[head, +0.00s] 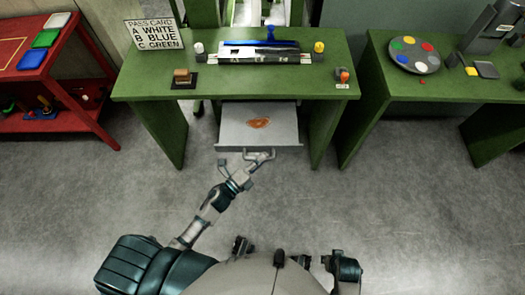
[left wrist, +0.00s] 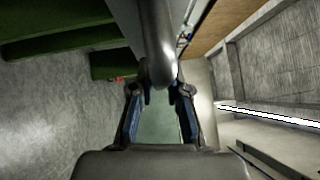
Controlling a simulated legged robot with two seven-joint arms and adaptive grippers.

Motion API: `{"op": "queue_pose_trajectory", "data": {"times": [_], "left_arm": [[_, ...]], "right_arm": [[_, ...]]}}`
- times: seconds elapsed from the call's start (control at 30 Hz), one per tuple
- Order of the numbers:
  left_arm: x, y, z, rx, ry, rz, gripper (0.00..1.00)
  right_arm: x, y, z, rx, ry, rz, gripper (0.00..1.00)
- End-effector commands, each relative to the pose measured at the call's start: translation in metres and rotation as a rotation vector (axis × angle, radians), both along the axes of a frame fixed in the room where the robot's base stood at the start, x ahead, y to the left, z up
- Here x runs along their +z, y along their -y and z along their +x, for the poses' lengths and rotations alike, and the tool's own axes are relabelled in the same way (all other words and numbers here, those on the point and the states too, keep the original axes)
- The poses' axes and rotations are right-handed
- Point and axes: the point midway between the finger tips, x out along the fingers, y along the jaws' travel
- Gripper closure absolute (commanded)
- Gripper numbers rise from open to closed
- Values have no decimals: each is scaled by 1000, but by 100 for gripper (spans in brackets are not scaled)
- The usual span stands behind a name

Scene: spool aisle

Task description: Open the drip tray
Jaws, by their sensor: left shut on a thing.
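The drip tray (head: 232,127) is a flat grey tray under the middle green table. It stands out toward me from below the tabletop, with an orange-brown stain (head: 259,123) on its floor. My left gripper (head: 257,160) is at the tray's front edge, shut on its handle. In the left wrist view, the grey metal bar of the handle (left wrist: 158,40) runs between the fingers of the left gripper (left wrist: 160,92). The fingers hide part of the handle. The back of the tray is hidden under the tabletop.
The green table (head: 155,88) bears a sign (head: 152,33), a black rack with a blue bar (head: 265,52), a stamp block (head: 183,78) and small knobs. A red shelf (head: 60,90) stands left, another green table (head: 375,85) right. The floor before the tray is clear.

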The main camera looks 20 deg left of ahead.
Motion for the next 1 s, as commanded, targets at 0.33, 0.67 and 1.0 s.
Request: {"op": "queue_pose_trajectory", "data": {"times": [0.33,0.67,1.0], "left_arm": [[-5,-4,0,13,-11,9,100],[-2,1,-1,8,-5,8,59],[-7,-13,-27,7,-8,6,59]], "right_arm": [[-4,4,1,0,0,1,60],[-4,4,1,-1,-1,1,60],[-2,3,1,1,0,4,60]]}}
